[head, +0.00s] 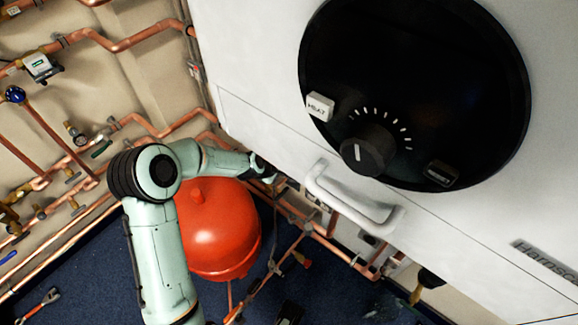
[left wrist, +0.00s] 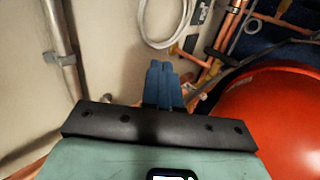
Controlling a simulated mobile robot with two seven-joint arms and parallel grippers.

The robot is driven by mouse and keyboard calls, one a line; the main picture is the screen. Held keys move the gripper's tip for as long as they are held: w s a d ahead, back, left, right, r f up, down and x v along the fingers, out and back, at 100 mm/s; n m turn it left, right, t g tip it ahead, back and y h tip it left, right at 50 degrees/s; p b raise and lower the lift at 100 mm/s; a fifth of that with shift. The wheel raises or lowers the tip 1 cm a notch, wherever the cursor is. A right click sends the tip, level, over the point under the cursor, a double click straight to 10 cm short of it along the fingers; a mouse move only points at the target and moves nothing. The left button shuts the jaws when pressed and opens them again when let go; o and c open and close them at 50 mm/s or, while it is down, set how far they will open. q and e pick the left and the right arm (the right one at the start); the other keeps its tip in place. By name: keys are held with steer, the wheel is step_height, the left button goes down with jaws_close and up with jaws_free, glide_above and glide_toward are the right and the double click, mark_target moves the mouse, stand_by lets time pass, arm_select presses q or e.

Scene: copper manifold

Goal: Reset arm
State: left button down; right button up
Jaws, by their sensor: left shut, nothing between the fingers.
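My left arm comes in from the lower left in the head view and reaches across in front of the red tank. My left gripper (head: 266,176) is at the end of the arm, beside the lower left edge of the white boiler panel (head: 250,80), and is partly hidden there. In the left wrist view its two blue fingers (left wrist: 162,82) lie together with nothing visible between them. My right gripper does not show in either view.
The red tank (head: 218,235) stands behind my arm and shows at right in the left wrist view (left wrist: 275,120). Copper pipes (head: 115,45) and valves cover the wall at left. A white handle (head: 350,205) juts from the panel, below a black dial (head: 368,150). Pliers (head: 42,300) lie on the blue floor.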

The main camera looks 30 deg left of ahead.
arm_select(q)
steer(key=shift+r, duration=0.15)
steer(key=s+d+f+m+g+h+p, duration=0.1)
steer(key=s+d+f+m+g+p, duration=0.25)
steer(key=s+d+f, duration=0.35)
steer(key=s+d+f+m+g+h+p, duration=0.1)
steer(key=s+d+f+m+g+p, duration=0.2)
steer(key=s+d, duration=0.55)
steer(key=s+d+f+m+g+p, duration=0.1)
steer(key=s+d+m+g+p, duration=0.2)
steer(key=s, duration=1.4)
steer(key=d+m+p, duration=0.2)
steer(key=d+m, duration=0.1)
steer(key=shift+h, duration=0.4)
steer(key=shift+s+d+m, duration=0.1)
steer(key=shift+m, duration=0.15)
